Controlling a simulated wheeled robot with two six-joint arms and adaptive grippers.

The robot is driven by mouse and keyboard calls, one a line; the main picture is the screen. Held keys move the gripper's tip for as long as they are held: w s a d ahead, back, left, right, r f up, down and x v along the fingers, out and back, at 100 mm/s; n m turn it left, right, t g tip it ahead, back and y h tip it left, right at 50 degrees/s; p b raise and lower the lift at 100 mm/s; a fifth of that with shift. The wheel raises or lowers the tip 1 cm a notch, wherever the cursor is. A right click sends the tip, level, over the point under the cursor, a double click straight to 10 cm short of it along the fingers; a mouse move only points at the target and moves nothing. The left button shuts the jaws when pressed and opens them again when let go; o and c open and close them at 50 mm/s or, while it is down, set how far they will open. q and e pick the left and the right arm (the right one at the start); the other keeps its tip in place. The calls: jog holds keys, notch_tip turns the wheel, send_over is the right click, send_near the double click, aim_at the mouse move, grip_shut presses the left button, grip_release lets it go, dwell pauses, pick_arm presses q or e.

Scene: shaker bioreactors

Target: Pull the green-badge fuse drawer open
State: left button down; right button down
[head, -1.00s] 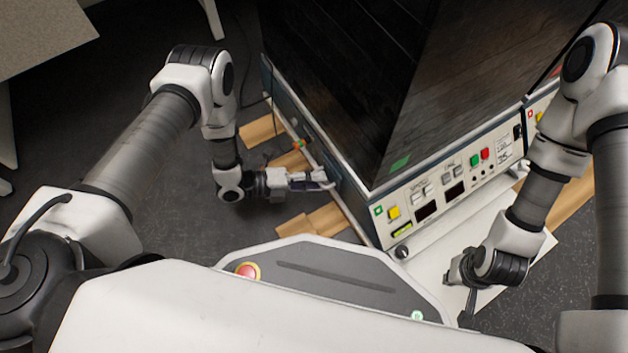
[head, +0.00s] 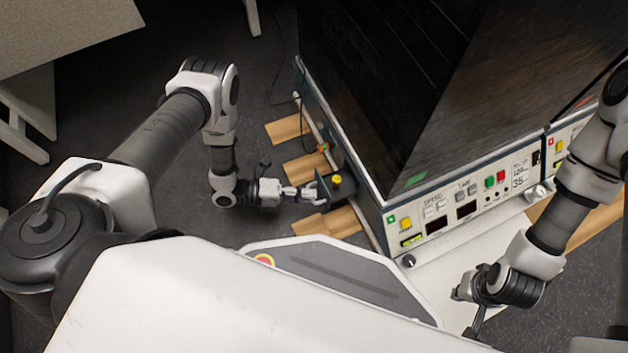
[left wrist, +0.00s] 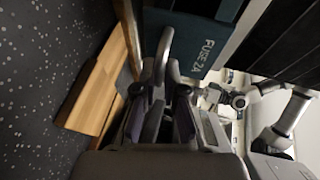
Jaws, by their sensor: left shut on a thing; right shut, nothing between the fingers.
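The green-badge bioreactor has a small green badge (head: 391,220) on its pale front panel. In the left wrist view the drawer's teal face (left wrist: 208,38) reads "FUSE 2A", just beyond my fingers (left wrist: 165,85). My right gripper (head: 476,320) is shut and empty, low in front of the machine over a white board, away from the drawer.
Wooden strips (head: 327,222) lie under the machine and jut out on its left. A second bioreactor with a red badge (head: 551,142) stands at the right. A pale table (head: 60,30) is at upper left. The dark floor left of the drawer is clear.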

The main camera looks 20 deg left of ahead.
pick_arm(q)
jog(key=c, duration=1.2)
grip_release()
jog(key=shift+c, duration=0.2)
jog(key=v, duration=1.2)
jog(key=shift+f, duration=0.1)
